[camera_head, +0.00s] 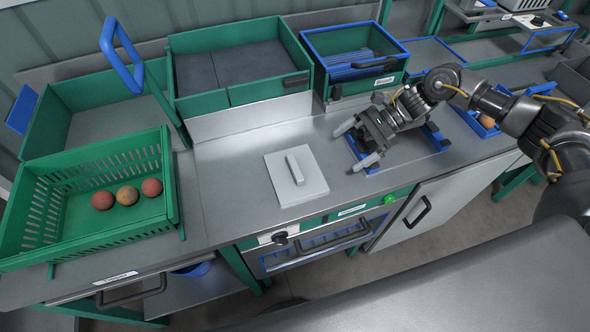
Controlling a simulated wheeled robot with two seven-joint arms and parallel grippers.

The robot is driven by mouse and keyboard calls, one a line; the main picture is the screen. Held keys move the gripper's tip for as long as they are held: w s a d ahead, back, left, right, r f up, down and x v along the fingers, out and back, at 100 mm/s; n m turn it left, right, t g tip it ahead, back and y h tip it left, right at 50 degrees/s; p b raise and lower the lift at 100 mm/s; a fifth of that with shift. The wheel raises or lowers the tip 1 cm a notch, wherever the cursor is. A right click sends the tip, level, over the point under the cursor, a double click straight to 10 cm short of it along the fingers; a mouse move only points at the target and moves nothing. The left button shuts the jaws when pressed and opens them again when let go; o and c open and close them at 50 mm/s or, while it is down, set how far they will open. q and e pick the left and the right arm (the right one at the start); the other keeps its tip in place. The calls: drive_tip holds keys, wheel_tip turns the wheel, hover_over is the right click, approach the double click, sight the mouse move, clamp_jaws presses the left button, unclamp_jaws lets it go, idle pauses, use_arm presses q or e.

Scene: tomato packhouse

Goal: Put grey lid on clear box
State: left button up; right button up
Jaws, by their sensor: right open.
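The grey lid (312,187) is a pale square plate with a raised bar handle (294,169) on top. It lies flat on the metal counter in the middle of the view. My right gripper (356,145) is open and empty, to the right of the lid and apart from it, with its two fingers pointing left. My left gripper is not in view.
A green slatted crate (40,205) holds three reddish tomatoes (127,195) at the left. Green bins (205,103) and a blue-rimmed bin (360,68) stand behind. A blue-edged tray (437,139) lies under my right gripper. The counter (230,180) left of the lid is clear.

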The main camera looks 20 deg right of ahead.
drive_tip(key=p, duration=0.4)
approach(297, 166)
drive_tip(key=f, duration=0.1)
drive_tip(key=a+f, duration=0.1)
drive_tip(key=f, duration=0.1)
drive_tip(key=shift+s+a+f, duration=0.1)
drive_tip(key=shift+a+f, duration=0.1)
drive_tip(key=shift+a, duration=0.35)
drive_tip(key=a, duration=0.1)
drive_tip(key=a+p, duration=0.1)
drive_tip(key=a, duration=0.1)
drive_tip(key=a+f+p, duration=0.1)
drive_tip(key=shift+s+a, duration=0.15)
drive_tip(key=shift+a, duration=0.2)
drive_tip(key=shift+a+f+p, duration=0.3)
drive_tip(key=shift+a+f, duration=0.05)
drive_tip(key=shift+f, duration=0.05)
drive_tip(key=c, duration=1)
drive_tip(key=shift+r, duration=0.2)
